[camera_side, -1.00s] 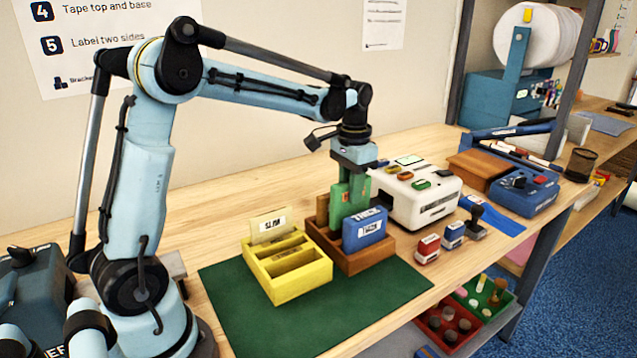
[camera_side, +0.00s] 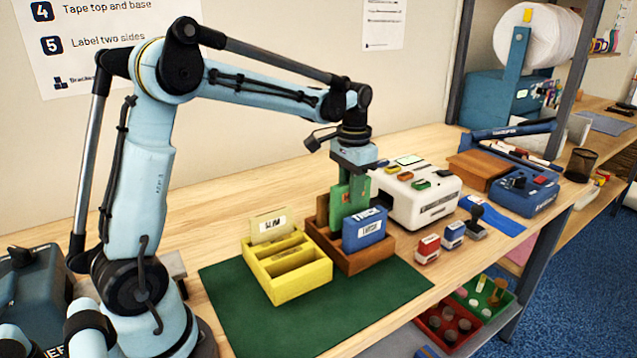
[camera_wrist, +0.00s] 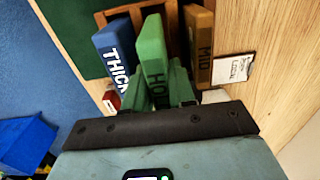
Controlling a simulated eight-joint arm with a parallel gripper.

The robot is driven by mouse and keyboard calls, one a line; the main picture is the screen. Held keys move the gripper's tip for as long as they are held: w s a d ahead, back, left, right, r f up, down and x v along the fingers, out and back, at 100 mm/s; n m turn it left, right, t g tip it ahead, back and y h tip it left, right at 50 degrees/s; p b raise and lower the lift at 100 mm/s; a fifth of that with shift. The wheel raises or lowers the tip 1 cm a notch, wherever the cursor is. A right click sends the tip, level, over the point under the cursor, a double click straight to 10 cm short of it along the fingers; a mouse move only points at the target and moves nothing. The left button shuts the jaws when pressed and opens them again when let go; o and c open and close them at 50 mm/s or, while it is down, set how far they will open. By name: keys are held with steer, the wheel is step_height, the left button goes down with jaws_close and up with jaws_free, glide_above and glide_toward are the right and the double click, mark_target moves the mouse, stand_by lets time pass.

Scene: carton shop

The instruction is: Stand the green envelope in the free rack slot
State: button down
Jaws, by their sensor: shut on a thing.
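The green envelope (camera_side: 343,199) is upright between the fingers of my gripper (camera_wrist: 168,90), which is shut on it. In the wrist view the green envelope (camera_wrist: 152,48) shows part of a dark label. It stands in or just over the brown wooden rack (camera_side: 366,262), between the blue THICK envelope (camera_side: 364,230) in front and a brown envelope (camera_side: 322,211) behind. The wrist view shows the blue envelope (camera_wrist: 115,52) to its left and the tan MID envelope (camera_wrist: 202,48) to its right. The lower edge of the green envelope is hidden, so I cannot tell whether it touches the slot floor.
A yellow rack (camera_side: 287,287) holding a tan SLIM envelope (camera_side: 268,226) stands left of the brown rack on a green mat (camera_side: 235,320). A white machine (camera_side: 418,204) stands close behind right, with several stamps (camera_side: 428,248) beside it. The mat's front is clear.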

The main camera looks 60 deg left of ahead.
steer(key=shift+f, duration=0.2)
stand_by(0.5)
steer(key=shift+f, duration=0.35)
steer(key=shift+f, duration=0.6)
steer(key=shift+f, duration=0.35)
steer(key=shift+f, duration=0.55)
steer(key=c, duration=0.9)
jaws_free()
steer(key=shift+o, duration=0.2)
